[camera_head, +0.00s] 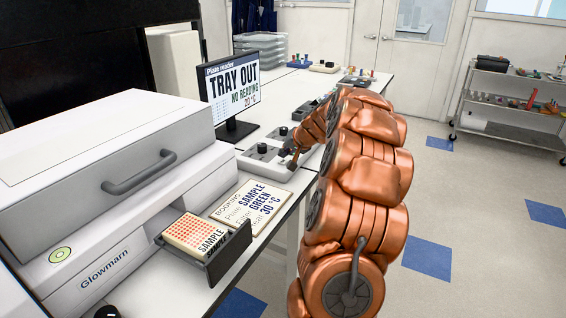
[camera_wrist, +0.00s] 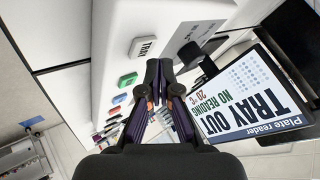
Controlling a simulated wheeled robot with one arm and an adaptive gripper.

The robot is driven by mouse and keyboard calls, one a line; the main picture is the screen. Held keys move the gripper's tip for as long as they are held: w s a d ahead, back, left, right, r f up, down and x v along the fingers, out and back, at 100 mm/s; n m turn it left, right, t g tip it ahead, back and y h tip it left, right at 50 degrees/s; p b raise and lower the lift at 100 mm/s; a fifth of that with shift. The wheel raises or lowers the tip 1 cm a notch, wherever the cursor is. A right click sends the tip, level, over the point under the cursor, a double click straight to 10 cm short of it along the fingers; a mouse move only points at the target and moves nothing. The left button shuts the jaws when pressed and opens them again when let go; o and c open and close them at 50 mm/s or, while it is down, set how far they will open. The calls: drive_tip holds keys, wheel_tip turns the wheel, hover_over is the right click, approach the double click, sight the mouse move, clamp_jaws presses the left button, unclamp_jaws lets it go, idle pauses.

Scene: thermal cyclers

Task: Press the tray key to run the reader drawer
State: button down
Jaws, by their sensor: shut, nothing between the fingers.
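The Glowmarn plate reader (camera_head: 120,190) stands at the left of the bench. Its drawer (camera_head: 238,250) is out and holds a plate marked SAMPLE (camera_head: 192,233) with orange wells. The monitor (camera_head: 232,90) reads TRAY OUT, NO READING, 20 °C; it also shows in the wrist view (camera_wrist: 250,100). The key panel (camera_head: 262,167) lies beside the monitor. In the wrist view, the white TRAY key (camera_wrist: 144,47) is just beyond and left of my gripper (camera_wrist: 158,66). My gripper is shut and empty, over the panel; whether it touches the panel I cannot tell.
Green (camera_wrist: 127,80), blue (camera_wrist: 119,98) and red (camera_wrist: 114,110) keys are in line with the TRAY key. A booking card (camera_head: 250,208) reads SAMPLE, GREEN, 30 °C. Racks and tubs (camera_head: 262,48) stand farther back. A cart (camera_head: 510,95) stands across the open floor.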

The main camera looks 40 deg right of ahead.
drive_tip(key=shift+f+b, duration=0.3)
drive_tip(key=shift+f, duration=0.1)
